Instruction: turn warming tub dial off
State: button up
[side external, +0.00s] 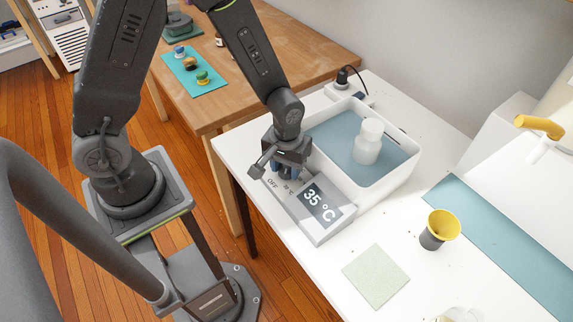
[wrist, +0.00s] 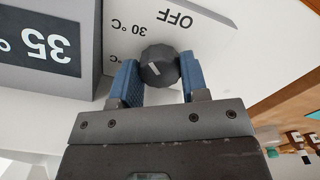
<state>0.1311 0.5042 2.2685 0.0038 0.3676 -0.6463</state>
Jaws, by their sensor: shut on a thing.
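The warming tub (side external: 392,187) is a white bin of bluish water with a control box (side external: 318,232) on its front. The box's display (side external: 322,201) reads 35 °C. In the wrist view, the dark round dial (wrist: 160,60) sits on the light panel, with OFF and 30 °C printed near it, upside down. A short white mark shows on its face; which label it points to is hard to tell. My gripper (wrist: 158,76) is shut on the dial, one blue finger on each side. In the side view, my gripper (side external: 284,172) hides the dial.
A white bottle (side external: 367,145) stands in the tub. A yellow-lined cup (side external: 440,230) and a pale green square (side external: 376,276) are on the white table to the right. A power adapter (side external: 345,88) sits behind the tub.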

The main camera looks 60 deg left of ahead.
jog(key=shift+c, duration=0.7)
jog(key=shift+m, duration=0.3)
jog(key=m, duration=0.2)
jog(key=shift+m, duration=0.3)
jog(key=m, duration=0.5)
jog(key=shift+m, duration=0.4)
jog(key=o, duration=0.9)
jog(key=shift+o, duration=0.2)
